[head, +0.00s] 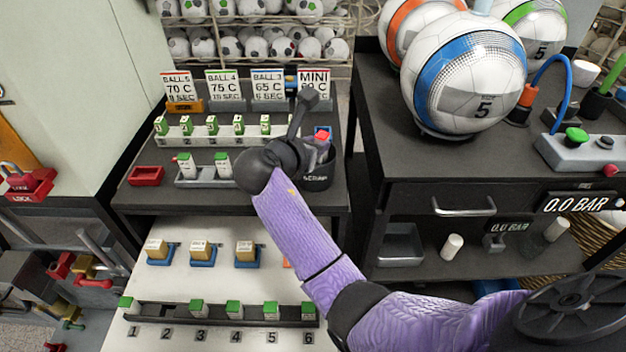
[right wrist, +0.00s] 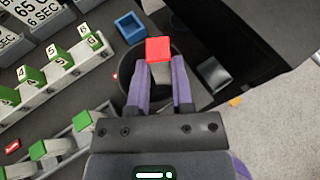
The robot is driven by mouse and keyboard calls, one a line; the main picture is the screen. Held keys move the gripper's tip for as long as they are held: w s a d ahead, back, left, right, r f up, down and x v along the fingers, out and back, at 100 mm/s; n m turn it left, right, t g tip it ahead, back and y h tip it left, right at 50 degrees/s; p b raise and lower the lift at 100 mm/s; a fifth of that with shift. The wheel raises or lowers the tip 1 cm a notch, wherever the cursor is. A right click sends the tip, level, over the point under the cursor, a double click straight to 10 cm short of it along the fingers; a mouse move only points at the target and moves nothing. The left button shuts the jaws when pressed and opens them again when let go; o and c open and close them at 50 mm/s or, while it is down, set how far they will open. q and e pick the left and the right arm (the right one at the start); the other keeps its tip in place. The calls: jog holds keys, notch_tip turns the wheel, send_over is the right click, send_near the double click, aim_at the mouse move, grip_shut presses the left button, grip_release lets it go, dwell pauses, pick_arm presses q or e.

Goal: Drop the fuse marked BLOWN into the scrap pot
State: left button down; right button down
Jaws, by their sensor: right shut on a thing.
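A fuse with a red cap (head: 323,136) is held between the purple fingers of my right gripper (right wrist: 162,78). The red cap also shows in the right wrist view (right wrist: 159,49), at the fingertips. Any marking on the fuse is hidden. The black round scrap pot (head: 317,183), labelled SCRAP, stands at the right end of the dark bench. The held fuse appears over the pot's opening in both views; its exact height above the rim cannot be told. The pot's inside is mostly hidden by the gripper. My left gripper is not in view.
Green-capped fuses stand in a back rack (head: 200,135) and a shorter front rack (head: 200,180). A red tray (head: 146,176) lies at left, and a blue tray (right wrist: 130,27) lies beside the pot. Cards stand behind. A fuse row (head: 220,313) is on the lower white shelf.

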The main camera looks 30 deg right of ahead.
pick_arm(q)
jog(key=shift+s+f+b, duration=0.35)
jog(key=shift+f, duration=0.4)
pick_arm(e)
jog(key=shift+f, duration=0.45)
jog(key=shift+c, duration=2.1)
grip_release()
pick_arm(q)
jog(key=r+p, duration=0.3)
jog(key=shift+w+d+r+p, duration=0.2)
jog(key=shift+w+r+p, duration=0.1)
pick_arm(e)
jog(key=v, duration=1)
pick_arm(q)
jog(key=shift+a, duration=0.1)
pick_arm(e)
jog(key=shift+f, duration=0.1)
